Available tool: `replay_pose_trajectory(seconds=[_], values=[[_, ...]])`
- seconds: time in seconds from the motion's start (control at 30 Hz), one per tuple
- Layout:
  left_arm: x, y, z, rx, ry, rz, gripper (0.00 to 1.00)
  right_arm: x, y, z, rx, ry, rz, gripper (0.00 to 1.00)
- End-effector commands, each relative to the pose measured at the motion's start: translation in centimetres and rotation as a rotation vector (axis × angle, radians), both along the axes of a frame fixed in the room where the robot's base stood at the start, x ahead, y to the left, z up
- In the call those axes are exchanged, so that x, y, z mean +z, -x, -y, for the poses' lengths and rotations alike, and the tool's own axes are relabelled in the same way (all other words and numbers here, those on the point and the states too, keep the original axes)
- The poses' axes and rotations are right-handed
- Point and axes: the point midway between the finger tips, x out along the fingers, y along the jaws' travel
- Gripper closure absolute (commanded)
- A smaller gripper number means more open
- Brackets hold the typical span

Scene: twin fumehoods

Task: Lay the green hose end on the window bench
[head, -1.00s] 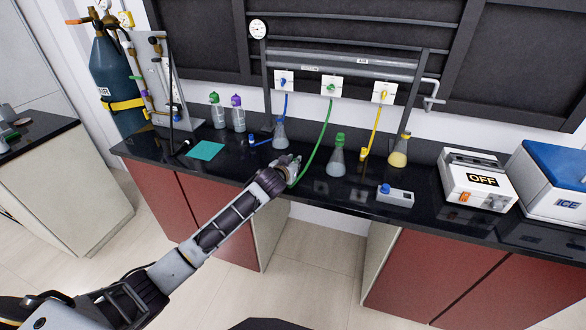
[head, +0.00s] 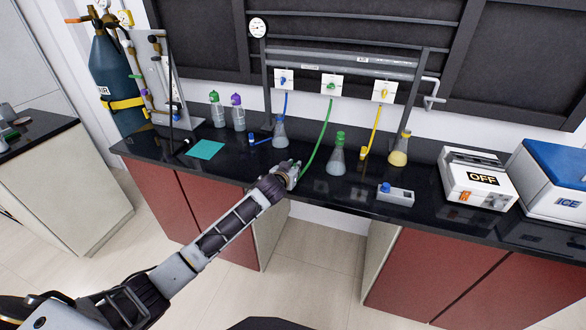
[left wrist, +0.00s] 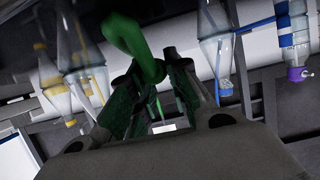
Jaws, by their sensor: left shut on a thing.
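The green hose (head: 320,135) hangs from the green valve on the wall rail and curves down to my left gripper (head: 294,170). In the left wrist view, the left gripper (left wrist: 157,85) is shut on the green hose (left wrist: 128,35), near its end. My right gripper is not in view.
A green-capped flask (head: 337,158) stands right of my gripper, and a blue-stoppered flask (head: 280,133) behind it. Blue (head: 262,140) and yellow (head: 373,135) hoses hang nearby. A teal mat (head: 206,149) lies left. A small grey device (head: 396,195) sits right. Another bench (head: 45,140) stands far left.

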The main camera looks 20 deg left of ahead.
Motion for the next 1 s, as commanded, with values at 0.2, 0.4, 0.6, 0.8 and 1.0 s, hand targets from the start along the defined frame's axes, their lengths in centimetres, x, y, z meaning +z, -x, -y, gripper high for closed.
replay_pose_trajectory(seconds=[0.2, 0.4, 0.6, 0.8, 1.0], values=[[-0.43, 0.01, -0.01, 0.0, 0.0, -0.001, 1.0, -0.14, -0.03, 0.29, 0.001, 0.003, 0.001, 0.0], [-0.4, 0.01, -0.01, 0.0, 0.0, 0.0, 0.7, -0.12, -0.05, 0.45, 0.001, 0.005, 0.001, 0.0], [-0.38, 0.01, -0.01, 0.0, 0.0, 0.0, 0.6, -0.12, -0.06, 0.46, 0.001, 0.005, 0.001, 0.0], [-0.35, 0.01, -0.02, 0.0, 0.0, 0.0, 0.6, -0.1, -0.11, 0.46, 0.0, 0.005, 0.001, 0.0], [0.38, -0.01, -0.03, 0.0, -0.001, 0.001, 0.6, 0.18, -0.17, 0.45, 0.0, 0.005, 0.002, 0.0]])
